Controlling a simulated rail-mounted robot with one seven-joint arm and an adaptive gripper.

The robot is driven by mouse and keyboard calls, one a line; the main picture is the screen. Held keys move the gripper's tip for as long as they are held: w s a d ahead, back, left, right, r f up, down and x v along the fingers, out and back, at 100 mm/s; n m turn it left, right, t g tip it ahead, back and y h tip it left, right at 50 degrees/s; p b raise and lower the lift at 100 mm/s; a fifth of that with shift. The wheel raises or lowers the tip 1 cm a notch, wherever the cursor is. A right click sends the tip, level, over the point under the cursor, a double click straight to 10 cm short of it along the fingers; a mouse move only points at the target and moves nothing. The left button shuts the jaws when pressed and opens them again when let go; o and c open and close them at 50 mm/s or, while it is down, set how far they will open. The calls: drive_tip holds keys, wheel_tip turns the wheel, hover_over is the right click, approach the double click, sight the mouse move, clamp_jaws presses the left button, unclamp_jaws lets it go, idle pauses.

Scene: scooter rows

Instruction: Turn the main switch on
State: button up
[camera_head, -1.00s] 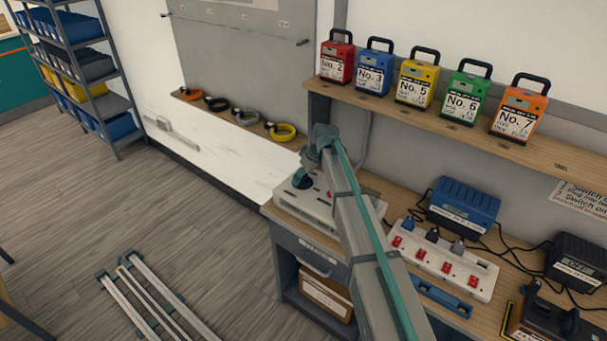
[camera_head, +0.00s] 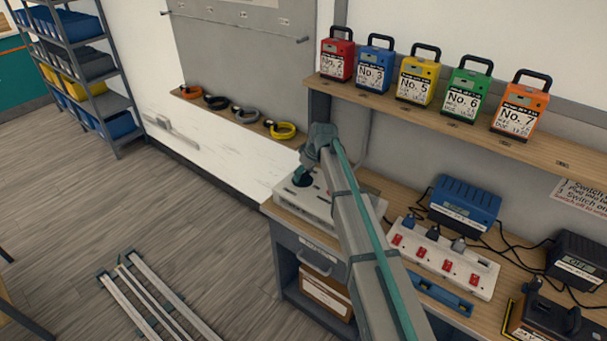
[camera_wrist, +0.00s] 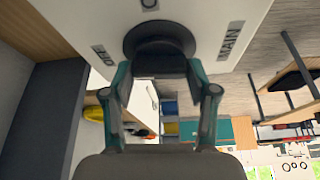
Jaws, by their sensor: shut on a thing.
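The main switch is a round black knob (camera_wrist: 160,42) on a pale switch box (camera_wrist: 85,18), below centre at the top of the wrist view. A "MAIN" label (camera_wrist: 231,40) is on its right, a smaller label (camera_wrist: 104,55) on its left, and a round mark above it. My gripper (camera_wrist: 162,78) is shut on the knob, one teal finger at each side. In the head view the same pale box (camera_head: 312,206) sits at the left end of the bench, and my arm hides part of it. The knob's exact setting cannot be told.
A white power strip (camera_head: 425,262) with red switches, a blue charger (camera_head: 464,205) and a dark charger (camera_head: 577,262) stand right of my arm. Numbered cases, including a yellow one (camera_head: 417,80), line the shelf above.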

drive_tip(key=m+t+h+b, duration=0.1)
drive_tip(key=m+b, duration=0.1)
drive_tip(key=m, duration=0.2)
drive_tip(key=shift+s+a+f, duration=0.1)
drive_tip(key=shift+a, duration=0.05)
drive_tip(key=m+h+b, duration=0.1)
drive_tip(key=m+h, duration=0.1)
drive_tip(key=m, duration=0.2)
drive_tip(key=shift+m+t+b, duration=0.3)
drive_tip(key=shift+t, duration=0.1)
drive_tip(key=m+h, duration=0.1)
drive_tip(key=m, duration=0.1)
drive_tip(key=m+b, duration=0.1)
drive_tip(key=m, duration=0.1)
drive_tip(key=shift+a+m+h, duration=0.2)
drive_tip(key=shift+m+h, duration=0.1)
drive_tip(key=shift+h, duration=0.1)
drive_tip(key=shift+m+g+h+b, duration=0.4)
drive_tip(key=shift+m+h+b, duration=0.35)
drive_tip(key=shift+m, duration=1.05)
drive_tip(key=o, duration=1.2)
drive_tip(key=shift+c, duration=0.2)
drive_tip(key=v, duration=1.2)
